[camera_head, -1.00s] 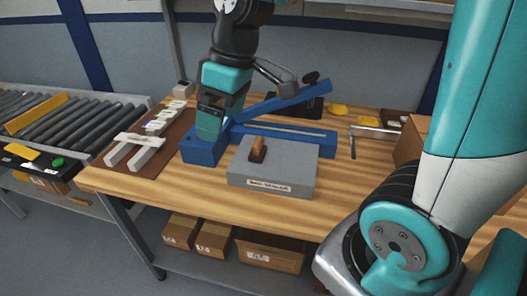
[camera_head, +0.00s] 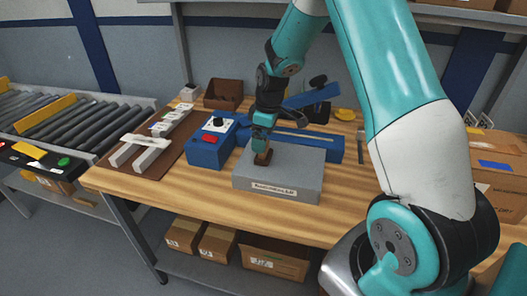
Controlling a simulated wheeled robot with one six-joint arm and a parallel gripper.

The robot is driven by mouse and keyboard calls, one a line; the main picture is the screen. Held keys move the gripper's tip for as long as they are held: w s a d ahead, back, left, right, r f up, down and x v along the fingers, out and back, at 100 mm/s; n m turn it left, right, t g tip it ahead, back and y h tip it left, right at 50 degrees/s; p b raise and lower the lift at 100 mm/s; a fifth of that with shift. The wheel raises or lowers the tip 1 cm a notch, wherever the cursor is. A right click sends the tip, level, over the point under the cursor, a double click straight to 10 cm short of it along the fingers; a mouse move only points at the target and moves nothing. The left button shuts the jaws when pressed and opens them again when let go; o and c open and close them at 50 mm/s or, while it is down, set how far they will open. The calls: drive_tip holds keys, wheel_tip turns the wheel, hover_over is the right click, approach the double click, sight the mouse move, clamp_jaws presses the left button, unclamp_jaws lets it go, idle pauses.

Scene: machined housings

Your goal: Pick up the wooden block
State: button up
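The wooden block (camera_head: 263,158) is small and brown. It stands on top of a grey labelled box (camera_head: 295,177) on the wooden workbench. My gripper (camera_head: 261,150) points down directly over the block, with its fingertips at the block's upper part. The block's top is hidden by the gripper. The fingers are too small in this view to tell whether they are open or closed on the block.
A brown board (camera_head: 134,173) with white pieces lies at left. A roller conveyor (camera_head: 70,125) runs beyond it. Cardboard boxes (camera_head: 495,180) stand at right.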

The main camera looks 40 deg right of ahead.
sight(264, 160)
drive_tip(key=shift+w+f+p, duration=0.2)
drive_tip(key=shift+f+p, duration=0.8)
drive_tip(key=shift+f, duration=1.95)
drive_tip(key=c, duration=1)
